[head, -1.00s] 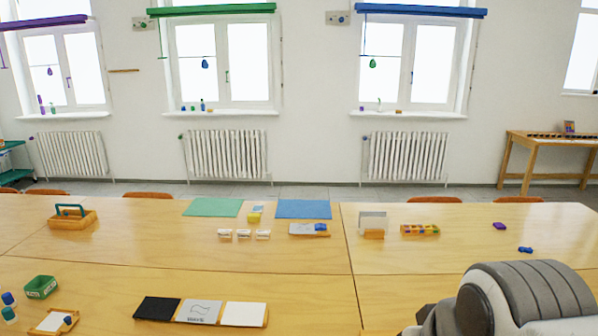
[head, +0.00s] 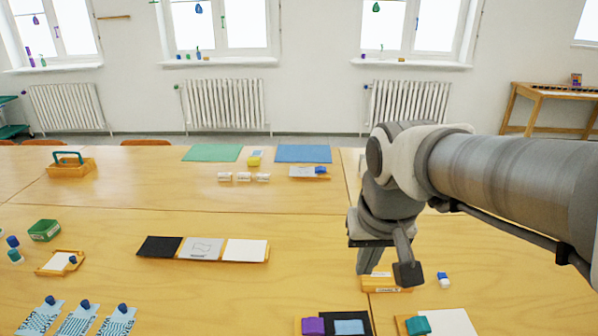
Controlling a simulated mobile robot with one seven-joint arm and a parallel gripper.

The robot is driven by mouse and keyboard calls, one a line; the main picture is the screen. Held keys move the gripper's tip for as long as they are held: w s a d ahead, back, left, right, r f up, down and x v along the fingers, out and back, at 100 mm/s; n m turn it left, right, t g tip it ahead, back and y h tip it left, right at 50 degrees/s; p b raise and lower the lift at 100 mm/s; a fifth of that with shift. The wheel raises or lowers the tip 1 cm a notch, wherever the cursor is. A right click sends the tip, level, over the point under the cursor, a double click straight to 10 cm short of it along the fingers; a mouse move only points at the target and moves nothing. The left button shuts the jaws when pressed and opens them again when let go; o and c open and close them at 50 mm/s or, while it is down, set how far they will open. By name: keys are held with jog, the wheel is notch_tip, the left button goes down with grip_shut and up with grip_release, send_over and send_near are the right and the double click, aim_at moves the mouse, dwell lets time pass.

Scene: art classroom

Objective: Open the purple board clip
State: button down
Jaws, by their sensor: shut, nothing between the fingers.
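The purple board clip (head: 313,326) sits at the left end of a dark board (head: 345,318) at the bottom edge of the head view. Its lower part is cut off by the frame, and a light blue piece (head: 349,327) lies beside it on the board. My gripper (head: 388,268) hangs downward from the arm, above the table and up and right of the clip in the picture. It is shut and empty, apart from the clip.
A teal clip (head: 417,325) on a second board with white paper (head: 451,321) is just to the right. A wooden holder (head: 385,286) and a small blue-capped bottle (head: 443,280) are near my gripper.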

aim_at(302, 331)
jog(key=w+a+f+g+b, duration=0.1)
jog(key=w+a+f+b, duration=0.2)
jog(key=f, duration=0.5)
jog(key=w+a+f+g+b, duration=0.2)
jog(key=w+a+f, duration=0.4)
jog(key=f, duration=0.2)
jog(key=shift+w+f+b, duration=0.2)
jog(key=shift+w+b, duration=0.1)
jog(key=shift+b, duration=0.1)
jog(key=shift+a, duration=0.1)
notch_tip(302, 331, down, 14)
jog(key=b, duration=0.4)
jog(key=shift+a, duration=0.1)
